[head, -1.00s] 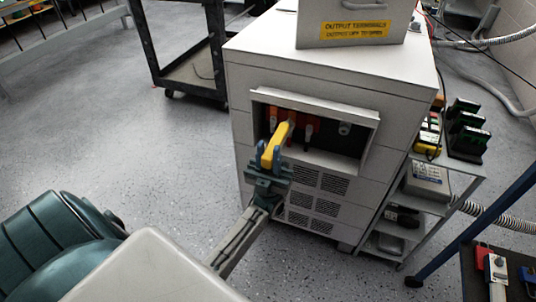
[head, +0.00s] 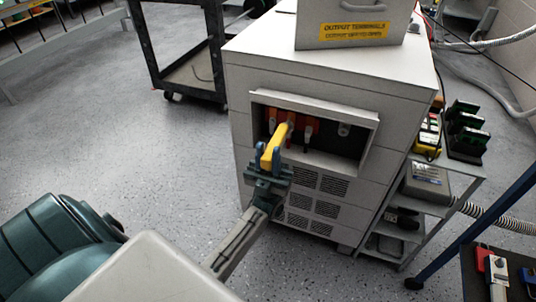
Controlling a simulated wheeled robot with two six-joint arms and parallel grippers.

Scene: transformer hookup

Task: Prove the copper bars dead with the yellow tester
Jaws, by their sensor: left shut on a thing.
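The yellow tester (head: 273,148) is a slim yellow stick with its far end at the opening of the grey cabinet (head: 255,190). My left gripper (head: 268,165) is shut on the tester and holds it in front of the opening's left part. Orange-red terminal parts (head: 308,126) with pale metal pieces show inside the recess. The tester hides some of them. I cannot tell whether its tip touches a copper bar. My right gripper is not in view.
The opening has a raised metal frame (head: 372,122). A lifted cover with a yellow label (head: 354,31) stands on the cabinet top. A grey shelf cart (head: 452,177) stands close at right, a black cart (head: 190,75) behind left.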

